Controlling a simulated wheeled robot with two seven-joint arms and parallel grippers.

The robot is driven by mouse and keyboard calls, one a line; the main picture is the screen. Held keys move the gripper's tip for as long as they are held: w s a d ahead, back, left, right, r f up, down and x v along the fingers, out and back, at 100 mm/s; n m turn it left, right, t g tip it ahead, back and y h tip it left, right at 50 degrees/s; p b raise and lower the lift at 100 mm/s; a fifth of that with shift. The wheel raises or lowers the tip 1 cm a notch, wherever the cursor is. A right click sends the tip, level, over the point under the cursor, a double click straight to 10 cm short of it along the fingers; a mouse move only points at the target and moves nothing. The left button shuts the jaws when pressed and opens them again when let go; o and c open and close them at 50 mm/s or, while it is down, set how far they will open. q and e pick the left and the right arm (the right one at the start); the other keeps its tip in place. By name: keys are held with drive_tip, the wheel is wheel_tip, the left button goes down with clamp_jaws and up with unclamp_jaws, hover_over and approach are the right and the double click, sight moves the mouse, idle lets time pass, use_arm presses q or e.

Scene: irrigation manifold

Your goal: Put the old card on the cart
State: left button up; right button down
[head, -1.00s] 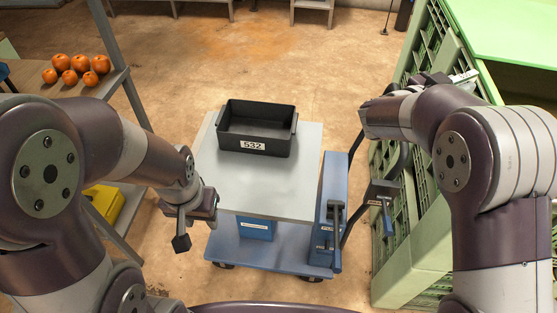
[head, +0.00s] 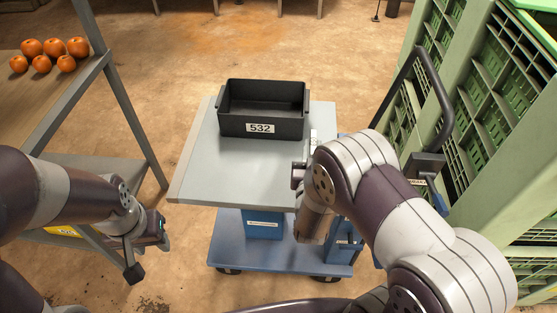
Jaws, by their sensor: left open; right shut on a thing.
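The cart (head: 190,175) has a grey top deck and a blue lower shelf, and stands in the middle of the head view. A small pale piece, seemingly the old card (head: 313,138), shows at the right part of the cart's top. My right gripper (head: 308,162) is shut on it, mostly hidden behind my own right arm. I cannot tell whether the card touches the deck. My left gripper (head: 149,258) is open and empty, low to the left of the cart.
A black bin (head: 262,127) labelled 532 stands on the back of the cart top. The front left of the deck is clear. Green crates (head: 490,110) are stacked at the right. A shelf rack (head: 110,90) with several orange fruits (head: 48,48) stands at the left.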

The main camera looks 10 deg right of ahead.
drive_tip(key=shift+w+a+f+b, duration=0.4)
drive_tip(key=shift+a+f, duration=0.35)
drive_tip(key=shift+f, duration=0.45)
drive_tip(key=shift+w+a+f+b, duration=0.25)
drive_tip(key=shift+w+a+f, duration=0.2)
drive_tip(key=shift+a+f, duration=0.55)
drive_tip(key=shift+w+a+f+b, duration=0.35)
drive_tip(key=shift+w+a+f, duration=0.15)
drive_tip(key=shift+f, duration=0.9)
drive_tip(key=shift+s+f, duration=0.1)
drive_tip(key=shift+f, duration=0.15)
drive_tip(key=c, duration=1.1)
unclamp_jaws()
drive_tip(key=shift+o, duration=0.2)
drive_tip(key=shift+r, duration=0.3)
